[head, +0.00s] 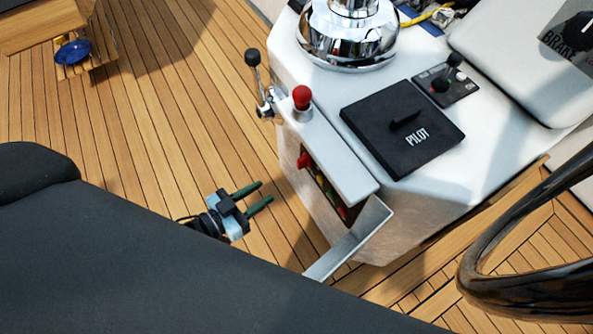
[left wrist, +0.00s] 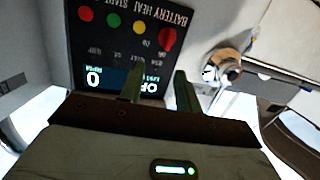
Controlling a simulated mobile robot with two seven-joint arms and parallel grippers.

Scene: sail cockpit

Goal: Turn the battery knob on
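The red battery knob (head: 303,160) sticks out at the far end of a dark switch panel (head: 326,190) on the side of the white console. In the left wrist view the knob (left wrist: 167,40) is at the right end of the panel's button row, near the "BATTERY" lettering. My left gripper (head: 264,193) is over the deck, left of the panel and apart from it, fingers pointing toward it. Its two green fingers are spread with nothing between them; they also show in the left wrist view (left wrist: 158,85), below the knob. My right gripper is not in view.
Red, green and yellow buttons (left wrist: 112,20) sit beside the knob, above a lit display (left wrist: 115,80). A metal bracket (head: 350,240) juts from the console's near end. A red-topped lever (head: 302,97) and a black-topped lever (head: 252,58) stand above. The teak deck (head: 150,120) is mostly clear.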

